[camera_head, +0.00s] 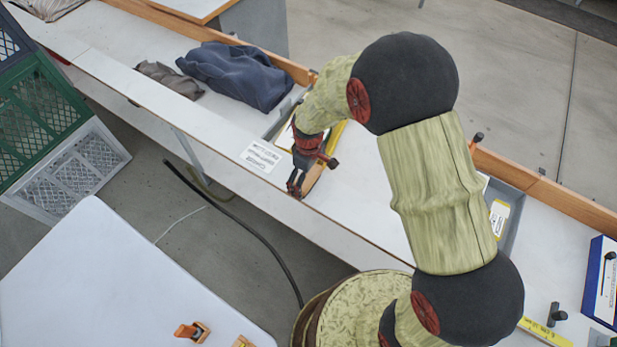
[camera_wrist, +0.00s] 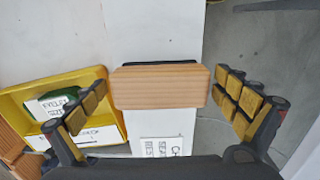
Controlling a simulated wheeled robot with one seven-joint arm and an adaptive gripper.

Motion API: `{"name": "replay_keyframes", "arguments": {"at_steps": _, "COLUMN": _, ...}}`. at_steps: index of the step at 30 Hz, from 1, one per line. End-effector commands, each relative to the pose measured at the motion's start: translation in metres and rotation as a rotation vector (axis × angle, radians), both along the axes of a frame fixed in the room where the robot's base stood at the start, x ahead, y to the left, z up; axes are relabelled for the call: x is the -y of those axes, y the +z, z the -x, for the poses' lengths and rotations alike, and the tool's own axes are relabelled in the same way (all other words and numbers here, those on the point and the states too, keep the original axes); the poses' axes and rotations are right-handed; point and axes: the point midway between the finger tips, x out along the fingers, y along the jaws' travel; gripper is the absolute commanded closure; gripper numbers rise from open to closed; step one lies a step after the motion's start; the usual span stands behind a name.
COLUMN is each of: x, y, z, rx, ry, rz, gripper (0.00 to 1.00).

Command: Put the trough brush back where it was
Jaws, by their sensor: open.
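The trough brush, as I take it, is a wooden block (camera_wrist: 160,88) with a dark strip along its far edge. In the head view, part of a wooden piece (camera_head: 314,176) shows beside my gripper (camera_head: 301,176), low over the front edge of the white bench (camera_head: 355,205). My fingers also show in the wrist view (camera_wrist: 161,80), spread apart. The gripper and arm hide part of the brush and the bench behind it.
A printed card (camera_head: 262,156) lies left of my gripper. Dark blue cloth (camera_head: 237,74) lies farther left. A grey tray (camera_head: 513,215) sits to the right. Bench top near the front is mostly clear.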

Motion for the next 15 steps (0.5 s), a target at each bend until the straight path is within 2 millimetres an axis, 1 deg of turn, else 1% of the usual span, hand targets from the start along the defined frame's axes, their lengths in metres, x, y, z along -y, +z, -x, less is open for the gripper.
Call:
{"name": "replay_keyframes", "arguments": {"at_steps": 8, "x": 0.000, "y": 0.002, "z": 0.000, "rx": 0.000, "ry": 0.000, "rz": 0.000, "gripper": 0.00}}
{"name": "replay_keyframes", "arguments": {"at_steps": 11, "x": 0.000, "y": 0.010, "z": -0.001, "rx": 0.001, "ry": 0.000, "rz": 0.000, "gripper": 0.00}}
{"name": "replay_keyframes", "arguments": {"at_steps": 14, "x": 0.000, "y": 0.026, "z": -0.001, "rx": 0.003, "ry": 0.000, "rz": -0.001, "gripper": 0.00}}
{"name": "replay_keyframes", "arguments": {"at_steps": 15, "x": 0.000, "y": 0.034, "z": -0.001, "rx": 0.005, "ry": 0.000, "rz": -0.001, "gripper": 0.00}}
